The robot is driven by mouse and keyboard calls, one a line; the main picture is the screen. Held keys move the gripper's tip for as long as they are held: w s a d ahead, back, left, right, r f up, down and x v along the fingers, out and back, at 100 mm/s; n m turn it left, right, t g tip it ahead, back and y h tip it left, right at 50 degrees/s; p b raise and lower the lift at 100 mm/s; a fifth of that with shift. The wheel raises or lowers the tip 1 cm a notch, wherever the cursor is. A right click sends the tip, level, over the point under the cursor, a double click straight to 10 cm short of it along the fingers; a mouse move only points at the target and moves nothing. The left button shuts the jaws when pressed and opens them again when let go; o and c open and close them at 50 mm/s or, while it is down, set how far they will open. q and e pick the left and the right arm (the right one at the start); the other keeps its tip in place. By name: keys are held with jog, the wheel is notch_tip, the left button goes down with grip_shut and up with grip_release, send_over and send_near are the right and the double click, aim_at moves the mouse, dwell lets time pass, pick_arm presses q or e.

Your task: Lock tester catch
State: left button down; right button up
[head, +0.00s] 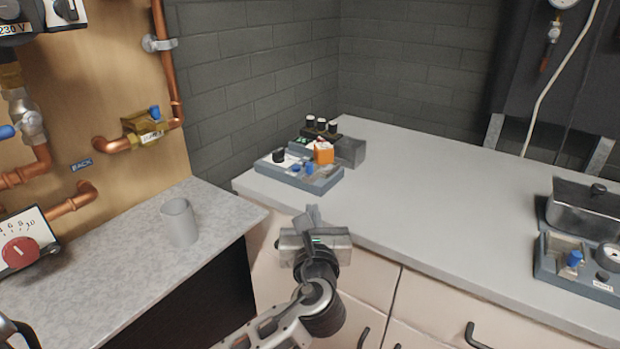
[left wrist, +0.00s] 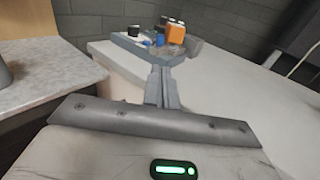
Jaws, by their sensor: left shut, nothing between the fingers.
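A blue-grey device (head: 322,184) with a black knob and blue knobs sits at the left end of the grey counter. It also shows in the left wrist view (left wrist: 128,45), beyond my fingers. A second blue-grey device (head: 555,268) with a blue knob, a round dial and a small label sits at the right. I cannot tell which one is the tester, and no catch can be made out clearly. My left gripper (head: 313,212) is shut and empty, in front of the counter's near edge; its fingers show in the left wrist view (left wrist: 162,88). My right gripper is not in view.
An orange block (head: 323,152) and black-capped pieces (head: 320,125) stand by the left device. A lidded metal box (head: 585,212) is behind the right one. A grey cup (head: 180,222) stands on the left worktop (head: 120,285). The counter's middle (head: 440,205) is clear.

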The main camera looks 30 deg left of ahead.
aim_at(309, 169)
pick_arm(q)
jog(key=shift+w, duration=0.1)
jog(key=x, duration=1.3)
jog(key=shift+w+a, duration=0.25)
jog(key=shift+w, duration=0.1)
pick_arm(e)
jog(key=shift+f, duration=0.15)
